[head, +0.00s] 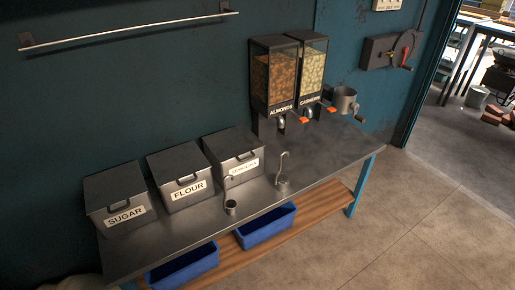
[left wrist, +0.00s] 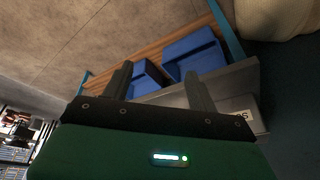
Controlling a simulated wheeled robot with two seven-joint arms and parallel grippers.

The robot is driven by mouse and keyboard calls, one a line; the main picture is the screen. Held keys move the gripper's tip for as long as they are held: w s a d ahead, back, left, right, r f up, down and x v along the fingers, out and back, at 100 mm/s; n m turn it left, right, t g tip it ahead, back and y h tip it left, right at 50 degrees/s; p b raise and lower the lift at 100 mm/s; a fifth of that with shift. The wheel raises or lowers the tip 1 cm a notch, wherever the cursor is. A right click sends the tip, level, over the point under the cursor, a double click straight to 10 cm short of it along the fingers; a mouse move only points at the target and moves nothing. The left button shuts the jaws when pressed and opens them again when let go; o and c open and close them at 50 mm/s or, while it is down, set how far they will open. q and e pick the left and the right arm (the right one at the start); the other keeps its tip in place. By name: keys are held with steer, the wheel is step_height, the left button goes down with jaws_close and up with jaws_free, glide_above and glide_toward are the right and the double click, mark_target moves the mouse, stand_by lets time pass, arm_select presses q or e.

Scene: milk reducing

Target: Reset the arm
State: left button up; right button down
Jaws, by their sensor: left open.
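My left gripper (left wrist: 157,78) shows in the left wrist view, its two dark fingers spread apart with nothing between them. The view behind them appears turned upside down, with a shelf, blue bins and the metal table's edge beyond the fingers. I see no contact between the fingers and these things. Neither gripper shows in the head view, and my right gripper is in no view.
The metal table (head: 310,160) holds lidded boxes marked sugar (head: 115,197) and flour (head: 186,180), a third box (head: 232,158), two dispensers (head: 288,75) and ladles (head: 282,184). Blue bins (head: 265,227) sit on the wooden shelf (head: 325,205). Floor (head: 420,230) at right is clear.

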arm_select(q)
step_height(320, 180, down, 31)
steer(key=s+g, duration=0.1)
steer(key=g, duration=0.1)
steer(key=s+a+f, duration=0.3)
steer(key=s+f, duration=1.6)
steer(key=f, duration=0.1)
steer(key=shift+s+a+g, duration=0.2)
steer(key=shift+s+g, duration=0.1)
steer(key=shift+g, duration=0.1)
